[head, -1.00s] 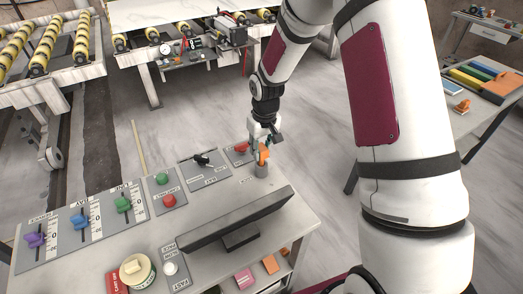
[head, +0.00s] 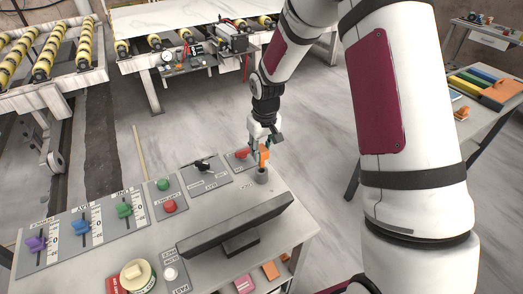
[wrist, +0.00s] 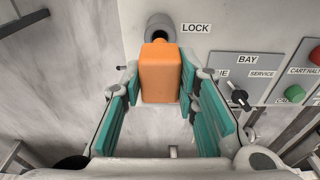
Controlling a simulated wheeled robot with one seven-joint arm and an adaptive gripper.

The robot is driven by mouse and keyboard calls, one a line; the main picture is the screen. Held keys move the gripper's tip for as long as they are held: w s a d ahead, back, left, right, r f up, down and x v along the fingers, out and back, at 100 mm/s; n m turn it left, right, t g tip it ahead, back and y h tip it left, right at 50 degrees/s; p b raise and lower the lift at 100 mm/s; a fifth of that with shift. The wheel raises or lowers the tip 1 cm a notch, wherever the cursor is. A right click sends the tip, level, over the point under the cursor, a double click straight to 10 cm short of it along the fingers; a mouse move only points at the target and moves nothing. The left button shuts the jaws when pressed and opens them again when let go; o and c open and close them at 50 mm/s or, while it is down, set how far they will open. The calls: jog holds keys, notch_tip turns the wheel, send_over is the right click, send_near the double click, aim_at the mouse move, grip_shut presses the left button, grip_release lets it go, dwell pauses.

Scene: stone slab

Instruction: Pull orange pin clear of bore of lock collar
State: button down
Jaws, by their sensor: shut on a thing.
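The orange pin (head: 264,154) is held upright above the grey lock collar (head: 262,176) at the console's far right corner. My gripper (wrist: 160,84) is shut on the pin's block-shaped orange head (wrist: 160,72), with a teal-padded finger on each side. In the wrist view the collar (wrist: 155,20) stands just beyond the pin, beside the LOCK label, and part of its dark bore shows. The pin's lower end is hidden behind its head, so I cannot tell whether its tip is inside the bore.
A dark monitor bar (head: 237,225) stands on the console in front of the collar. A red control (head: 242,153) and a black selector switch (head: 202,165) lie left of my gripper. The floor right of the console is open.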

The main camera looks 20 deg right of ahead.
jog(key=shift+r+p, duration=0.5)
jog(key=shift+r, duration=2.3)
